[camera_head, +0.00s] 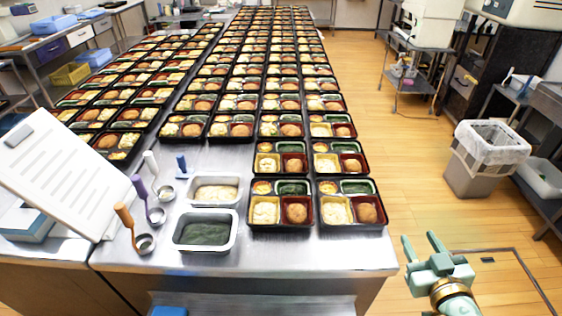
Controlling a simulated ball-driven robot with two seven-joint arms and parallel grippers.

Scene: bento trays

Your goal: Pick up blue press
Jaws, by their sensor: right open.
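A small blue-handled tool (182,163), which looks like the blue press, stands on the steel table behind the metal trays, to the right of a white-handled ladle. Its lower end is small and hard to make out. My right gripper (419,238) is open and empty, off the table's right front corner, over the wooden floor. It is well apart from the blue press. My left gripper is not in view.
Ladles with orange (124,214), purple (140,187) and white (151,163) handles lie left of the press. A tray of green food (176,246) and one of pale food are in front. Bento trays (249,226) cover the right and back. A white sloped panel (50,170) stands left.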

